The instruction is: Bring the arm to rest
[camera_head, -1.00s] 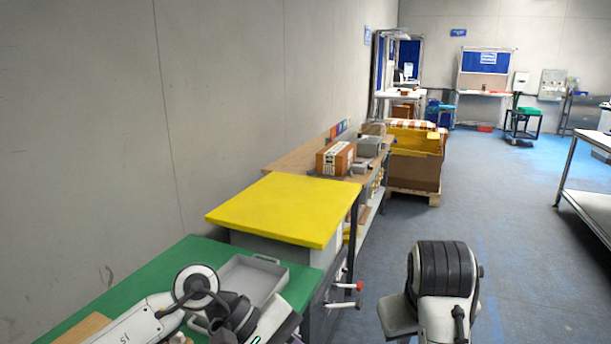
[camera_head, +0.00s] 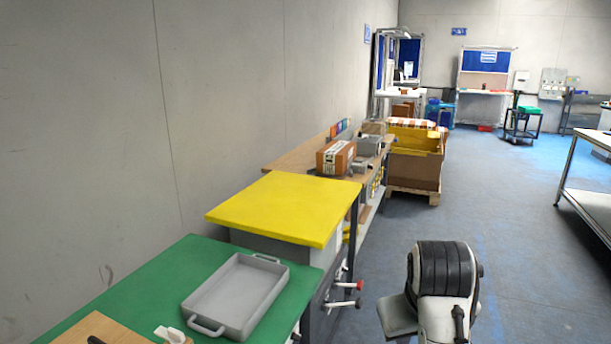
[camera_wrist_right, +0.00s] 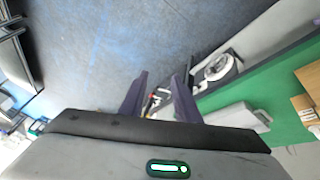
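My right gripper (camera_wrist_right: 158,84) shows in the right wrist view with its two dark fingers apart and nothing held between them. Blue-grey floor and small red and white parts show beyond the fingers. In the head view, a white and black link of my right arm stands at the lower right; the right gripper itself is not seen there. My left gripper is not in either current view. The green table (camera_head: 130,282) at the lower left holds a grey tray (camera_head: 240,292), which looks empty. A small white object (camera_head: 172,335), partly cut off, lies near the tray.
A wooden board (camera_head: 100,328) lies on the green table's front edge. A yellow-topped bench (camera_head: 285,208) stands behind, then a wooden bench with a brown box (camera_head: 335,157). The floor (camera_head: 480,200) to the right is open.

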